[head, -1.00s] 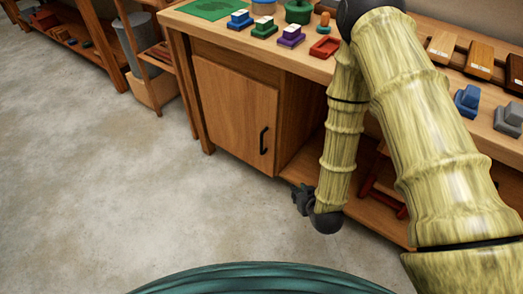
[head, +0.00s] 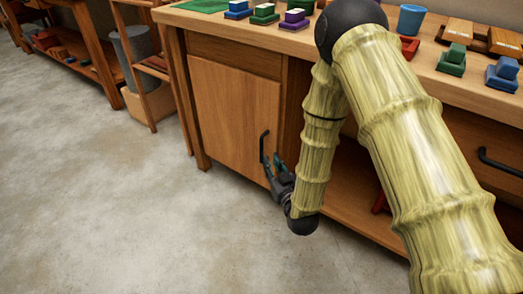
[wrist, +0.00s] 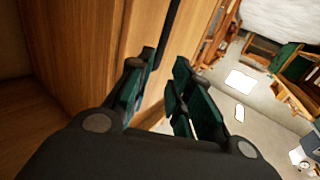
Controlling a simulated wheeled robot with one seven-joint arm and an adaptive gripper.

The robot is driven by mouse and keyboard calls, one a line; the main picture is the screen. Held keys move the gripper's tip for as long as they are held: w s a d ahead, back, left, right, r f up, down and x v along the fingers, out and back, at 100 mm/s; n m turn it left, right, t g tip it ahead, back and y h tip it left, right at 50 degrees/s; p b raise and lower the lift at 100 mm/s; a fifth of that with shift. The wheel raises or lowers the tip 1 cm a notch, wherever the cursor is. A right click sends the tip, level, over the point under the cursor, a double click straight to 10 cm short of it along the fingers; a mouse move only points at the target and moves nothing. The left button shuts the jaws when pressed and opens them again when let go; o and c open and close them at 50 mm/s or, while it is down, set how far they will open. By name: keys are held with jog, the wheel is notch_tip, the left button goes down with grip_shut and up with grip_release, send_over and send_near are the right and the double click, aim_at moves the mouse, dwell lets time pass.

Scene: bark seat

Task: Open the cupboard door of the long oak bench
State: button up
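The long oak bench (head: 237,52) has a plain wooden cupboard door (head: 225,110) on its left part, and the door looks closed. Its black upright bar handle (head: 263,146) is near the door's right edge. My gripper (head: 274,168) is low by that edge, at the handle's lower part. In the wrist view, my gripper (wrist: 160,80) is open, with dark green pads apart. The black handle (wrist: 169,32) runs down toward the gap between the fingertips. I cannot tell whether the fingers touch it.
An open lower shelf (head: 345,205) lies right of the cupboard, and a drawer with a black handle (head: 499,161) is farther right. Colored blocks and a blue cup (head: 411,20) stand on the benchtop. The concrete floor (head: 110,200) before the door is clear.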

aim_at(262, 146)
jog(key=b+x, duration=0.3)
jog(key=x, duration=0.7)
jog(key=shift+w+a, duration=0.15)
jog(key=shift+w, duration=0.1)
grip_shut()
